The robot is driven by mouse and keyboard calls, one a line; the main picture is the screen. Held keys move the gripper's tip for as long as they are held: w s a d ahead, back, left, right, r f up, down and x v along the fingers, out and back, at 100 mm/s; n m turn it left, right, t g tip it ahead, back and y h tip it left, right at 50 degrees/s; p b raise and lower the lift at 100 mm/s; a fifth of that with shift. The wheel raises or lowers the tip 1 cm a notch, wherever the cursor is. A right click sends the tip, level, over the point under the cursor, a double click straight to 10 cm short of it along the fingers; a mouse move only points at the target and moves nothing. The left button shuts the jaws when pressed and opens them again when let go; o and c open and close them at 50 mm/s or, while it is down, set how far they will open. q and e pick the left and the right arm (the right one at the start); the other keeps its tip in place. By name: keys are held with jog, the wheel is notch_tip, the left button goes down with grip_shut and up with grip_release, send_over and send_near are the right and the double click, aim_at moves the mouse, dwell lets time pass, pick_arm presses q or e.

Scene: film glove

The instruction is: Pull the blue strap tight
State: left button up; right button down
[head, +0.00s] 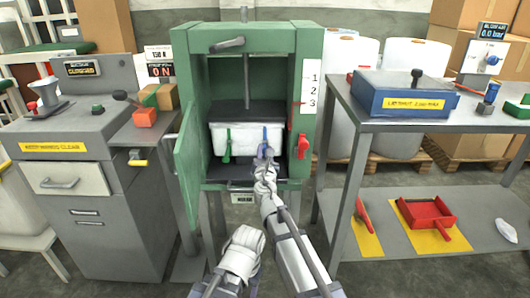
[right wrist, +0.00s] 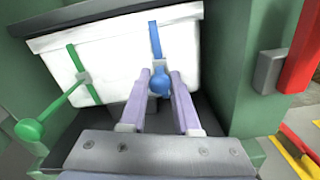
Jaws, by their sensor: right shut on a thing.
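The blue strap (head: 265,133) runs down the front of a white block (head: 235,137) inside the green press. In the right wrist view the blue strap (right wrist: 156,42) ends in a round blue pull (right wrist: 160,84). My right gripper (right wrist: 162,88) is shut on that pull, one pale finger on each side; it also shows in the head view (head: 265,160). A green strap (right wrist: 76,58) with a green ball end (right wrist: 30,129) hangs to the left on the same block. My left arm (head: 243,252) is low in the head view, with its fingertips not clearly seen.
The green press (head: 306,60) has its door (head: 188,165) swung open at left and a red lever (head: 303,146) on its right post. A grey cabinet (head: 110,185) stands left; a table (head: 430,120) with a blue box (head: 404,95) stands right.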

dwell(0.8)
jog(key=s, duration=0.5)
jog(key=shift+s, duration=0.35)
pick_arm(q)
jog(key=shift+s, duration=0.65)
pick_arm(e)
jog(key=shift+w, duration=0.1)
jog(key=c, duration=0.6)
grip_release()
